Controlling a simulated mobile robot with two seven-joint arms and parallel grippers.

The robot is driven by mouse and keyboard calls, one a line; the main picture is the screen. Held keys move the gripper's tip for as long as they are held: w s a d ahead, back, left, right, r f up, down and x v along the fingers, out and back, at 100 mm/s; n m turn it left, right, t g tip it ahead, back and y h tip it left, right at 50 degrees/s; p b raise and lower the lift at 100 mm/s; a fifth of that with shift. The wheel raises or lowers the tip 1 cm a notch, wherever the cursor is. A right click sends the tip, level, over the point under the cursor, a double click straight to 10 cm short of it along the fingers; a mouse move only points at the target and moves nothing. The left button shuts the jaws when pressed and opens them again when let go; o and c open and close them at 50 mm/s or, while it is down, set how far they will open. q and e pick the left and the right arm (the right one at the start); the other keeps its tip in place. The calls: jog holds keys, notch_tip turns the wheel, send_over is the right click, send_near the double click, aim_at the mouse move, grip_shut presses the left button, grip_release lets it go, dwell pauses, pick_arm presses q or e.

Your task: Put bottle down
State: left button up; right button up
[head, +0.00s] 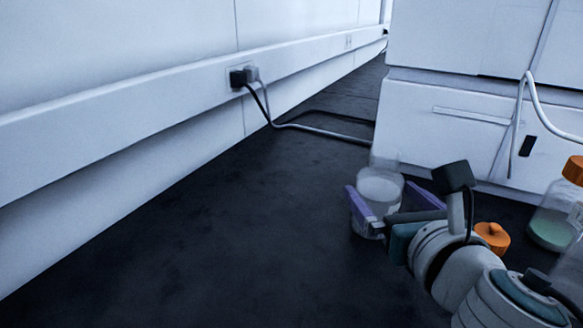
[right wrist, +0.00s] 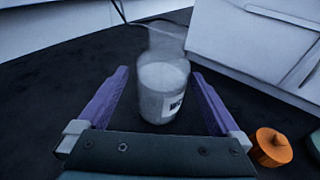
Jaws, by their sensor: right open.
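A clear bottle (head: 379,190) with whitish contents and no cap stands upright on the dark bench, in front of the white instrument. My right gripper (head: 385,208) is open, with its purple fingers on either side of the bottle. In the right wrist view, the bottle (right wrist: 163,88) stands between the spread fingers (right wrist: 160,95), with a visible gap on each side. A label with dark print shows on its lower right. My left gripper is not in view.
An orange cap (head: 492,237) lies on the bench beside my right wrist. An orange-capped bottle with greenish liquid (head: 553,222) stands at the right. The white instrument stack (head: 470,130) rises behind. Cables (head: 320,130) run from a wall outlet. The bench (head: 200,240) is clear at left.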

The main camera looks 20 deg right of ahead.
jog(key=b+x, duration=0.1)
jog(key=x, duration=0.5)
jog(key=shift+w+d+r, duration=0.1)
jog(key=shift+d, duration=0.1)
grip_shut()
dwell(0.6)
